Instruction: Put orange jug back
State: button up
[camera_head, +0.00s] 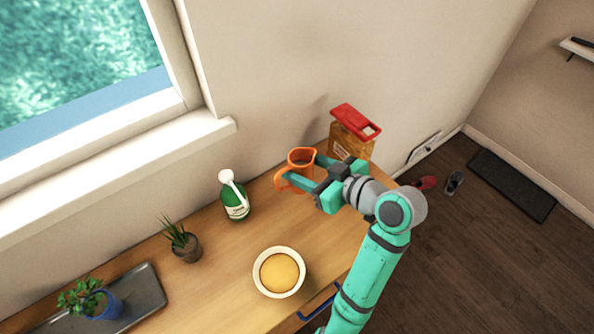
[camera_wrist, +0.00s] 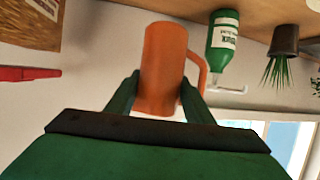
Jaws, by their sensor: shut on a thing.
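The orange jug (camera_head: 301,158) is near the back wall at the right part of the wooden counter (camera_head: 215,262). My gripper (camera_head: 297,172) reaches it from the right, with its fingers on either side of the jug. In the wrist view the jug (camera_wrist: 161,72) sits between the two fingers (camera_wrist: 160,98), its handle on the right side. The gripper is shut on the jug. I cannot tell whether the jug's base touches the counter.
A container with a red lid (camera_head: 352,132) stands right of the jug, close to my gripper. A green and white bottle (camera_head: 234,196), a potted plant (camera_head: 185,243), a yellow-filled bowl (camera_head: 279,272) and a grey tray (camera_head: 140,297) with a blue pot are on the counter. Open wood lies between bottle and bowl.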

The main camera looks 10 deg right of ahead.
jog(key=shift+w+d+f, duration=0.1)
jog(key=shift+w+f, duration=0.9)
jog(key=shift+f, duration=0.55)
jog(key=shift+w+d+f, duration=0.1)
jog(key=shift+w+f, duration=0.85)
jog(key=shift+f, duration=0.65)
jog(key=shift+w+f, duration=1)
jog(key=shift+f, duration=0.55)
jog(key=shift+f, duration=0.15)
jog(key=o, duration=1.3)
jog(key=shift+o, duration=0.2)
jog(key=v, duration=1.2)
